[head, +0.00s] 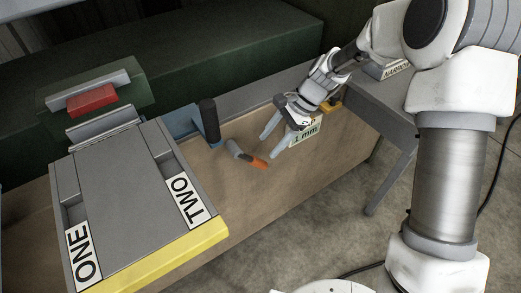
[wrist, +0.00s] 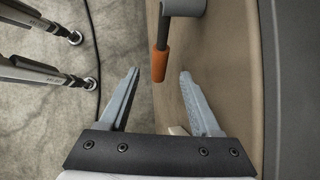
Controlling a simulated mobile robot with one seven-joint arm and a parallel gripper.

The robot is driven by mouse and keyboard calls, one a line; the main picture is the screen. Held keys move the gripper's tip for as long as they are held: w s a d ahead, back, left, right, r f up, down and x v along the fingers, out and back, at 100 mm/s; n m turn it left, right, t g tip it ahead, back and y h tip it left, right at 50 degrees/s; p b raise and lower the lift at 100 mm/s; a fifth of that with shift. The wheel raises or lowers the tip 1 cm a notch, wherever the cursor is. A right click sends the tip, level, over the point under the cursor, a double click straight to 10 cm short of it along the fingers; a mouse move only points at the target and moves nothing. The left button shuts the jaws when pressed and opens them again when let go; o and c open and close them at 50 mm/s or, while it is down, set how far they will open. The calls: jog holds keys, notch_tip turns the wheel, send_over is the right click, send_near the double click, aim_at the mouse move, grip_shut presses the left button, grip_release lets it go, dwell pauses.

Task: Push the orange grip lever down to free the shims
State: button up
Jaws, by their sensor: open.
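The grip lever has a grey body and an orange end (head: 256,162) and sticks out from the brown front panel of the bench. In the wrist view its orange end (wrist: 160,66) shows ahead of the fingers, between the lines of the two tips. My gripper (head: 269,145) is open and empty, just above and to the right of the orange end in the head view. It also shows in the wrist view (wrist: 158,72). I see no contact with the lever. I cannot make out any shims.
A grey platform (head: 120,190) with trays marked ONE and TWO and a yellow front edge (head: 160,262) stands at left. A dark upright cylinder (head: 209,120) stands behind the lever. A "1 mm" sign (head: 308,133) is close beside my gripper. A grey table (head: 372,100) is at right.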

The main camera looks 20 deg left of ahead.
aim_at(266, 163)
jog(key=p+v, duration=0.1)
jog(key=v, duration=0.7)
jog(key=shift+r+p, duration=0.25)
jog(key=shift+p, duration=0.1)
jog(key=shift+w+d, duration=0.1)
